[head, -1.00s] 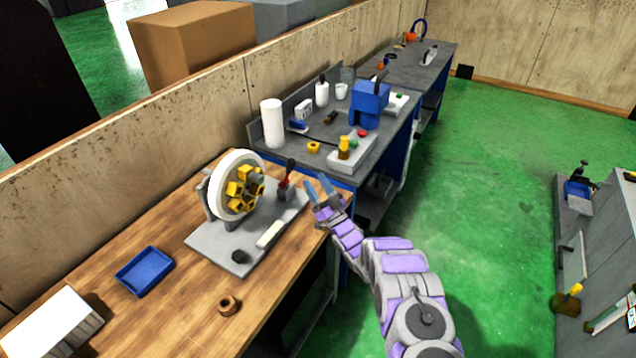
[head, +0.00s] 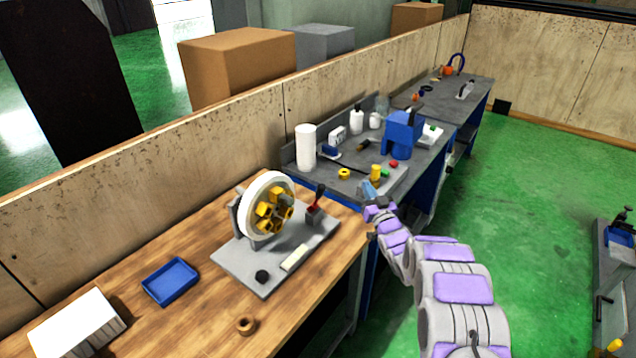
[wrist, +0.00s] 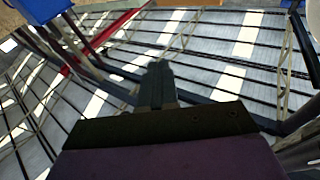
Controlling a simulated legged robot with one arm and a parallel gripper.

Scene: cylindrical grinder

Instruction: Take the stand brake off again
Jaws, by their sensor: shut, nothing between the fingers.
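The grey stand (head: 262,268) on the wooden bench carries a white wheel (head: 264,210) with several yellow blocks on its face. A small lever with a red lower part and black handle (head: 317,201) stands upright at the stand's back right corner; it looks like the stand brake. My gripper (head: 370,192) is to the right of the lever, apart from it, by the bench's right end. Its fingers are together and empty. In the wrist view the shut fingers (wrist: 156,85) point away over a blurred striped background, and the lever does not show there.
Behind is a grey bench with a white roll (head: 305,148) and a blue machine (head: 403,135).

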